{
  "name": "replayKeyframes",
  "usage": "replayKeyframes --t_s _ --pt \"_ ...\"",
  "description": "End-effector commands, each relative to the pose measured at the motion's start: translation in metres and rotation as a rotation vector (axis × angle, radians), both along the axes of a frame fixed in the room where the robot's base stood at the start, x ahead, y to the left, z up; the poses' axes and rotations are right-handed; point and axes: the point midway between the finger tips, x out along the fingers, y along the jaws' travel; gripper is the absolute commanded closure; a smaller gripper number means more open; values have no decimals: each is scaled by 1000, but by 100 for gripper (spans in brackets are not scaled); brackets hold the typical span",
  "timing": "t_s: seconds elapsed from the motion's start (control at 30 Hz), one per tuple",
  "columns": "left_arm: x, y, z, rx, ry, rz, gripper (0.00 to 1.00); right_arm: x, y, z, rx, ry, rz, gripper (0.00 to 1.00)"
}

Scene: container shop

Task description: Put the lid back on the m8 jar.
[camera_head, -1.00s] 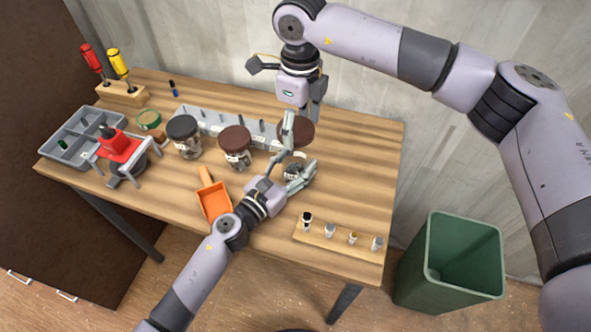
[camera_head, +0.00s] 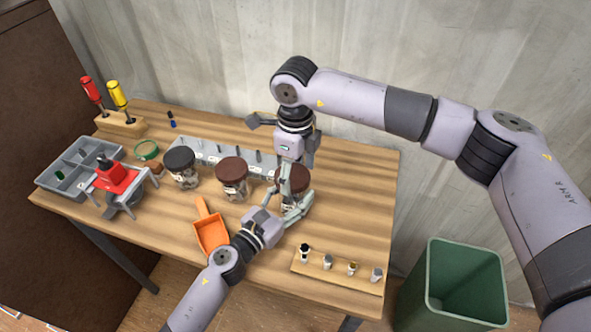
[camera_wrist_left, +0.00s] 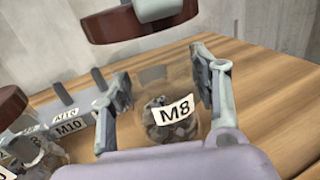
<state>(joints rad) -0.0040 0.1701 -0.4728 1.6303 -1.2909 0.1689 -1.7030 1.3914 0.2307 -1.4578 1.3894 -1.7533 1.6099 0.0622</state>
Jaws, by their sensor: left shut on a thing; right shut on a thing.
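The clear M8 jar (camera_wrist_left: 185,128) stands upright on the table with dark metal parts inside and its top uncovered. My left gripper (camera_head: 283,205) is shut around the jar's sides, one finger on each side in the left wrist view (camera_wrist_left: 165,100). My right gripper (camera_head: 287,178) is shut on the brown lid (camera_head: 296,177). In the left wrist view the lid (camera_wrist_left: 112,27) hangs above the jar, apart from its rim and a little to the left. In the head view the lid and grippers hide much of the jar.
A brown-lidded jar (camera_head: 232,172) and a black-lidded jar (camera_head: 180,162) stand to the left. A grey labelled rack (camera_head: 215,152) is behind them. An orange scoop (camera_head: 210,232) lies in front. A wooden strip (camera_head: 335,268) with several small pieces lies front right.

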Motion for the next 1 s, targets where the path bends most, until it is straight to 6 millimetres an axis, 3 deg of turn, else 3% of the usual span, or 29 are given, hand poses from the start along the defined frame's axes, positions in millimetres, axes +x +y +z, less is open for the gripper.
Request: replayKeyframes --t_s 0.33,1.0 --pt "0 0 0 0 0 1 94 -1 0 -17 0 1 1 47" --pt "0 0 0 0 0 1 94 0 0 -20 0 0 0 47"
